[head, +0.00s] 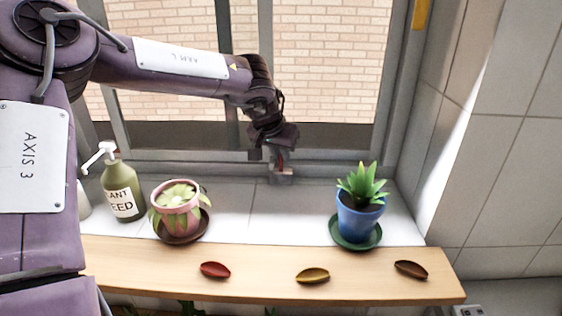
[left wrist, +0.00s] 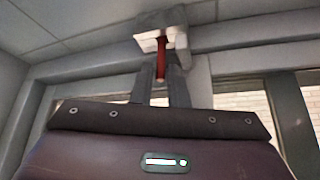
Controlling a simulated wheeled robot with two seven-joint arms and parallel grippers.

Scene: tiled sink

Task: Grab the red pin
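The red pin (head: 281,161) is at a grey latch block (head: 282,175) on the lower window frame. In the left wrist view the pin (left wrist: 161,60) hangs from a pale block (left wrist: 160,34). My left gripper (head: 272,150) is at the window, right at the pin. In the left wrist view its two grey fingers (left wrist: 161,80) stand one on each side of the pin's near end. I cannot tell whether they touch it or leave a small gap. My right gripper is not in view.
On the tiled sill stand a plant feed bottle (head: 122,188), a pink pot (head: 177,209) and a blue pot (head: 360,215). The sill between the pots is clear.

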